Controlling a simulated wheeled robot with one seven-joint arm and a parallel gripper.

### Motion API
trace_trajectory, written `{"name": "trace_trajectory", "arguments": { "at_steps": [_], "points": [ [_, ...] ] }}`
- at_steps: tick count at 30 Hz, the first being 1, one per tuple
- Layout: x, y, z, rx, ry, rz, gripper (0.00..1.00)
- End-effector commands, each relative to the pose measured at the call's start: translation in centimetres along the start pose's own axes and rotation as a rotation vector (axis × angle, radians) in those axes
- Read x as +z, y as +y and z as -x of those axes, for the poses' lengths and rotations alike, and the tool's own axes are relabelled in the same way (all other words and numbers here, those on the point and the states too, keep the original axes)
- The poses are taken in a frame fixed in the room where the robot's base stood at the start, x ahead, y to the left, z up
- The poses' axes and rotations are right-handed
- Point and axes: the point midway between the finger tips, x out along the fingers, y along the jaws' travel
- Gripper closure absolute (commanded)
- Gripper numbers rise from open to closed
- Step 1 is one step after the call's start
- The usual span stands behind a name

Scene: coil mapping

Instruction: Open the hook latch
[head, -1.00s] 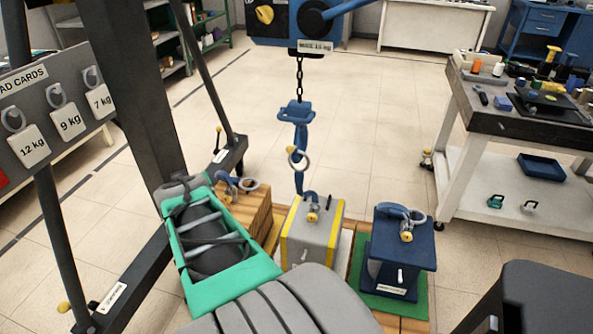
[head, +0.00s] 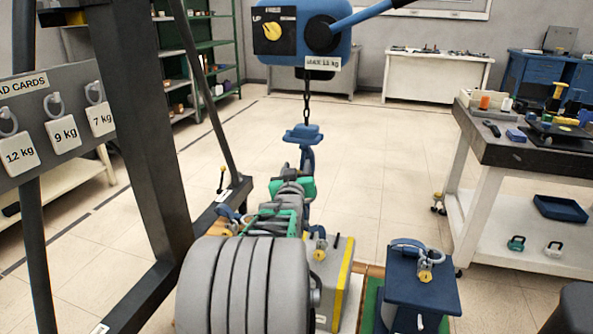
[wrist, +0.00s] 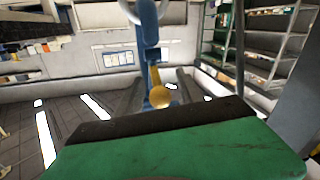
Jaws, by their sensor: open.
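The blue hook (head: 307,152) hangs from a chain under the blue hoist. In the wrist view the hook (wrist: 149,65) stands just beyond the edge of my gripper, with a gold latch piece (wrist: 160,97) on it and part of a pale ring (wrist: 143,10) at the top edge. My gripper (head: 302,187) is open, with green parts, at the height of the hook's lower part. It and my arm hide that lower part in the head view. I cannot tell whether the gripper touches the latch; nothing shows held.
A grey-and-yellow weight (head: 340,275) and a blue weight (head: 420,285) with shackles stand below. The hoist (head: 300,38) is above. A dark post (head: 140,150) rises at left, near load cards (head: 62,133). A cart (head: 530,150) stands at right.

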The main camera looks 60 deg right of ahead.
Motion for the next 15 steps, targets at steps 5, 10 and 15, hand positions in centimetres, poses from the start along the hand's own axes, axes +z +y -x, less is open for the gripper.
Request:
{"name": "trace_trajectory", "arguments": {
  "at_steps": [5,10,15],
  "points": [
    [-0.01,-0.01,0.04,0.0,0.0,0.0,0.58],
    [0.0,-0.04,0.06,-0.001,0.0,0.0,0.72],
    [0.01,-0.14,0.07,-0.003,-0.001,-0.001,0.86]
  ]
}}
